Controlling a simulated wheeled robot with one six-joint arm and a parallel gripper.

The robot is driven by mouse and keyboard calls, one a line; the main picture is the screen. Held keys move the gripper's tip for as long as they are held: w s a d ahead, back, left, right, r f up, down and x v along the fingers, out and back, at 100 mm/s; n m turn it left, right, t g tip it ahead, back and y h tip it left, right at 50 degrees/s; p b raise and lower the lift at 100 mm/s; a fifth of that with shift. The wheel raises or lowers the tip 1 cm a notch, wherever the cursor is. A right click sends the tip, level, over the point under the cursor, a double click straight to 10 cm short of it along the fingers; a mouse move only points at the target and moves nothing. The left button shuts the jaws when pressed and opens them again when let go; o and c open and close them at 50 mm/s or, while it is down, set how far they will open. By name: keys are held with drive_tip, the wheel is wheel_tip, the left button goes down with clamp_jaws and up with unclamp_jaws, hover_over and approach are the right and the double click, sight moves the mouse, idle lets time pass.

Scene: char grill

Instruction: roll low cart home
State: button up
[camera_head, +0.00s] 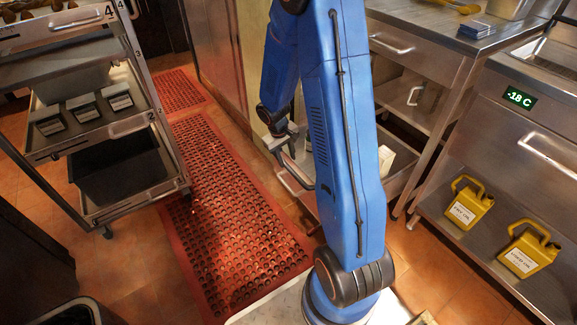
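A low steel cart (401,181) stands right of the red mat, beside the steel counter, with a white box (386,160) on it. My blue arm hides much of its middle. A bar handle (292,184) shows at its left end. My gripper (291,150) is at that left end, just above the handle, pointing down. It is small and partly covered by my arm, so I cannot tell whether its fingers are open or whether they touch the cart.
A tall shelved trolley (93,131) with dark tubs stands at the left. Red perforated mats (230,215) cover the aisle floor. The counter (440,38) is at the back right. Two yellow oil jugs (468,203) (527,248) sit on a low shelf at the right.

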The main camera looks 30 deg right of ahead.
sight(289, 167)
drive_tip(key=shift+d+f, duration=0.25)
drive_tip(key=shift+f, duration=1.05)
drive_tip(key=shift+d+f, duration=0.25)
drive_tip(key=shift+f, duration=1)
drive_tip(key=shift+c, duration=0.6)
clamp_jaws()
